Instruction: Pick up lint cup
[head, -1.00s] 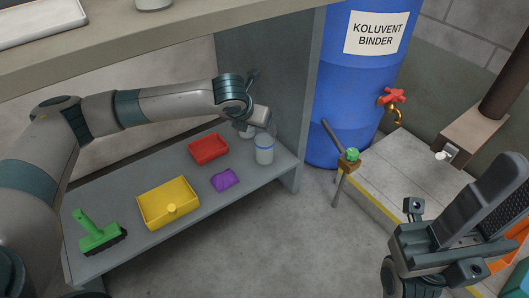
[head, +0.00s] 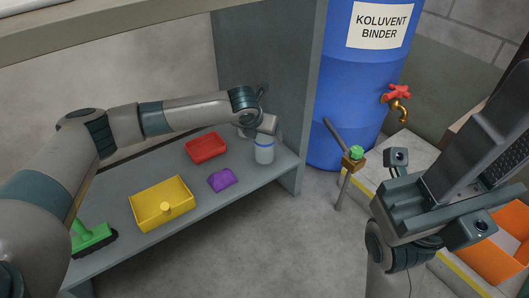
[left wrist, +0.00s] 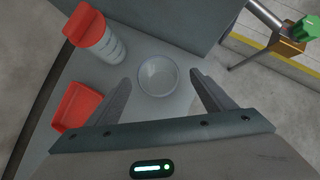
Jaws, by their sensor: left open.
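The lint cup, which I take to be the pale clear cup with a blue rim (head: 264,151), stands upright near the right end of the grey lower shelf. In the left wrist view its round open mouth (left wrist: 158,76) lies between my two fingers. My left gripper (head: 266,124) is open and empty just above and behind the cup; the head view hides its fingers. I cannot tell whether a finger touches the cup. My right gripper (head: 470,150) is large in the right foreground; its jaw opening cannot be made out.
A white canister with a red lid (left wrist: 97,36) stands near the cup. A red tray (head: 206,147), purple item (head: 222,179), yellow bin (head: 160,204) and green brush (head: 92,238) lie along the shelf (head: 120,212). A grey side panel (head: 290,100) and blue drum (head: 350,90) stand right.

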